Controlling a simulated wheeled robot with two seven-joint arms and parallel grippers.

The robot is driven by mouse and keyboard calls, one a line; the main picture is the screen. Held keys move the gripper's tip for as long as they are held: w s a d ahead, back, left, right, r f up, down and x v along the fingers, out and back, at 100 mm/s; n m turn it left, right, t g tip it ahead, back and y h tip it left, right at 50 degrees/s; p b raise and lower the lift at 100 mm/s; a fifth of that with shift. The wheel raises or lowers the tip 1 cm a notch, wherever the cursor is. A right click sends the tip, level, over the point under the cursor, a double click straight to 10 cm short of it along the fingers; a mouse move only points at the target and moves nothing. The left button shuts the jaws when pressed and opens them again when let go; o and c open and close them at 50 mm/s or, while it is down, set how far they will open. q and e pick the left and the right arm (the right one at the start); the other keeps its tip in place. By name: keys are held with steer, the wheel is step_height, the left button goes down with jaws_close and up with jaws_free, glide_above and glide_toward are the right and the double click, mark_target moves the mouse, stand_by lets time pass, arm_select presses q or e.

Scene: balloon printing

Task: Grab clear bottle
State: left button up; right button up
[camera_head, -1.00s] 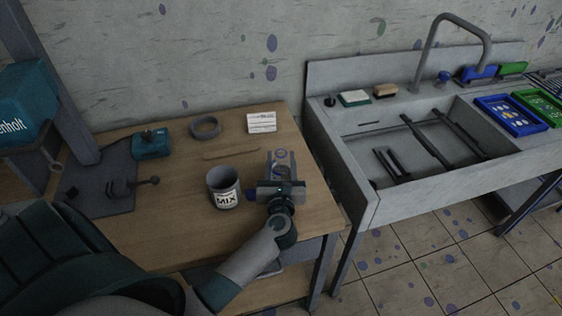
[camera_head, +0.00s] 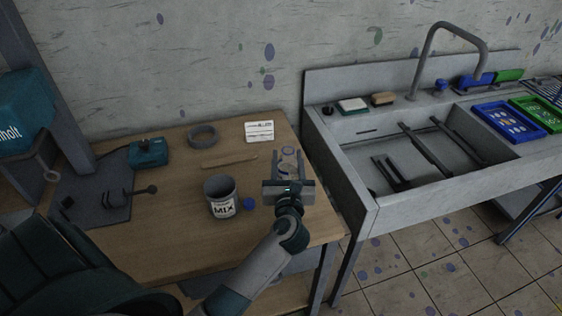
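The clear bottle (camera_head: 289,159) stands or lies near the right side of the wooden table; its lower part is hidden behind my gripper, so I cannot tell which. My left gripper (camera_head: 289,162) reaches over the table's front edge, with its two fingers apart, one on each side of the bottle. A gap seems to show between the fingers and the bottle, though contact is hard to judge. My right gripper is not in view.
A grey MIX cup (camera_head: 222,199) and a small blue object (camera_head: 249,203) stand just left of my gripper. A grey ring (camera_head: 202,135), a white label card (camera_head: 259,131) and a teal device (camera_head: 148,153) are further back. A sink (camera_head: 372,205) adjoins on the right.

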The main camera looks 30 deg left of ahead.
arm_select(q)
steer(key=d+r+b, duration=0.2)
steer(key=d+r, duration=0.3)
steer(key=d, duration=0.3)
steer(key=shift+s+d+r, duration=0.15)
steer(key=shift+s+d, duration=0.1)
steer(key=shift+d, duration=0.05)
steer(key=shift+d, duration=0.1)
stand_by(0.4)
steer(key=shift+s, duration=0.15)
stand_by(0.4)
